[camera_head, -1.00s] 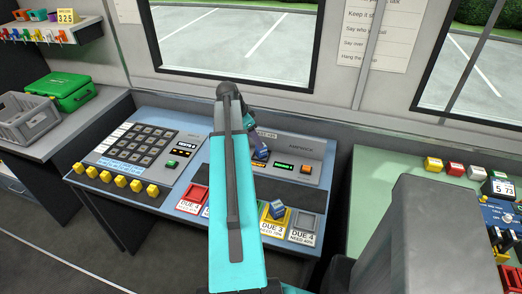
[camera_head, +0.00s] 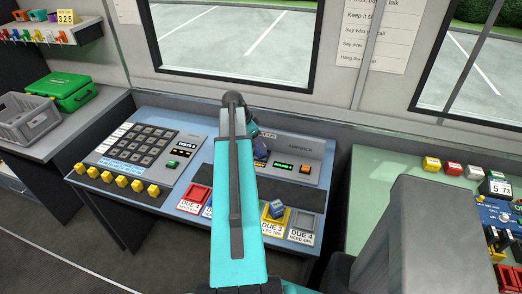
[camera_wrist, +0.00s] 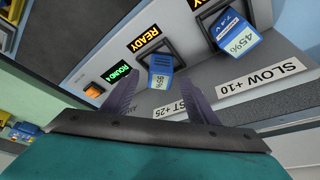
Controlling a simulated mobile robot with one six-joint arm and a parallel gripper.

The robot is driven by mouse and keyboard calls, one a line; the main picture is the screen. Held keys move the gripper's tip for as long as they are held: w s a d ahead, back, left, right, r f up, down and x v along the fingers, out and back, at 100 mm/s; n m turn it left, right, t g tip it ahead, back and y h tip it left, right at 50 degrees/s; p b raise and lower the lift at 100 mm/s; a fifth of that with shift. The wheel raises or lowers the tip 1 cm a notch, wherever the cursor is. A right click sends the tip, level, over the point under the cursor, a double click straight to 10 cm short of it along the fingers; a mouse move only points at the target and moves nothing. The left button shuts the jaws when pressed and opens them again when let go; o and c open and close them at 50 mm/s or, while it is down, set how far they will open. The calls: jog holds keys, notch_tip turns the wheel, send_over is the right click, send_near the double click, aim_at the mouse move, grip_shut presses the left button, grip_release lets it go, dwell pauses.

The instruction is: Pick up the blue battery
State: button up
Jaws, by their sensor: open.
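Another blue block (camera_head: 276,209) sits at the yellow DUE 3 tray.
The console holds a red tray (camera_head: 195,196) at left and a grey DUE 4 tray (camera_head: 304,226) at right. A keypad panel (camera_head: 146,148) and several yellow knobs are on the left. A green case (camera_head: 62,89) and grey crate (camera_head: 28,121) stand on the left counter.

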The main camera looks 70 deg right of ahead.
jog(key=shift+s+d+f+p, duration=0.3)
jog(key=shift+d+f+p, duration=0.1)
jog(key=shift+f, duration=0.15)
jog(key=shift+p+x, duration=0.3)
jog(key=shift+x, duration=0.85)
jog(key=shift+a, duration=0.1)
jog(key=shift+c, duration=0.3)
jog(key=c, duration=1.2)
jog(key=shift+r, duration=0.2)
jog(key=shift+r+b, duration=1)
jog(key=shift+r, duration=0.45)
jog(key=s+a+b, duration=0.1)
jog(key=s+a, duration=0.1)
jog(key=a, duration=0.1)
jog(key=s+a+b, duration=0.2)
jog(key=s+a, duration=0.1)
jog(key=a, duration=0.1)
jog(key=s+a+r+b, duration=0.1)
jog(key=s+a+b, duration=0.1)
jog(key=s+a, duration=0.1)
jog(key=shift+s+a, duration=0.1)
jog(key=shift+a, duration=0.15)
jog(key=shift+b, duration=0.65)
